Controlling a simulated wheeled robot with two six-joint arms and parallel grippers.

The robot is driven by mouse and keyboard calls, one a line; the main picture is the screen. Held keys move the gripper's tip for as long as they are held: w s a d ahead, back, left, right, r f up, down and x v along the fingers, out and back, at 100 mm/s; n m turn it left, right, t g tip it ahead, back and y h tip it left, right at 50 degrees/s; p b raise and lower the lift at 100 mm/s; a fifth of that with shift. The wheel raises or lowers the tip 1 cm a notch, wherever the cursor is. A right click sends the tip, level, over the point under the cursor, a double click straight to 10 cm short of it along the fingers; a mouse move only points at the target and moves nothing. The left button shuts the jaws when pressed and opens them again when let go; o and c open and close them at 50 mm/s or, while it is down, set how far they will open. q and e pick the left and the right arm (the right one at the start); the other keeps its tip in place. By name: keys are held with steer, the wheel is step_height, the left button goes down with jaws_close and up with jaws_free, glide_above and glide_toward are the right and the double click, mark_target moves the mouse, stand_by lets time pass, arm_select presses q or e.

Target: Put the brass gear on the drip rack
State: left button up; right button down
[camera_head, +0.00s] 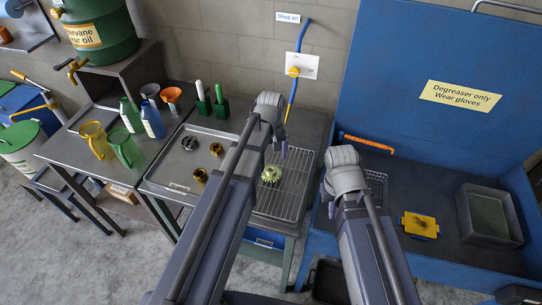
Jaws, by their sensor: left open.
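A pale yellow-green toothed gear (271,174) lies on the wire drip rack (292,200). Two small brass-coloured parts, one at the middle (216,149) and one nearer the front (200,175), sit on the grey metal tray (172,170) left of the rack; at this size I cannot tell their exact shape. A dark steel-coloured gear (190,143) lies beside them. My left gripper (281,143) is open and empty above the back of the rack, beyond the pale gear and apart from it. My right gripper (331,205) is right of the rack, its jaws mostly hidden by its wrist.
Jugs and bottles (125,148) stand on the left bench. A blue air hose (297,75) hangs on the wall. My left forearm covers part of the tray and rack.

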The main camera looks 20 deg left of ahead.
mark_target(271, 170)
arm_select(q)
step_height(271, 170, up, 5)
steer(key=p, duration=0.4)
steer(key=s+d+m+y, duration=0.1)
steer(key=s+d+m, duration=0.9)
steer(key=s, duration=0.5)
steer(key=shift+s+d+r, duration=0.15)
steer(key=shift+d, duration=0.05)
step_height(271, 170, down, 8)
steer(key=b, duration=0.7)
steer(key=shift+r, duration=0.25)
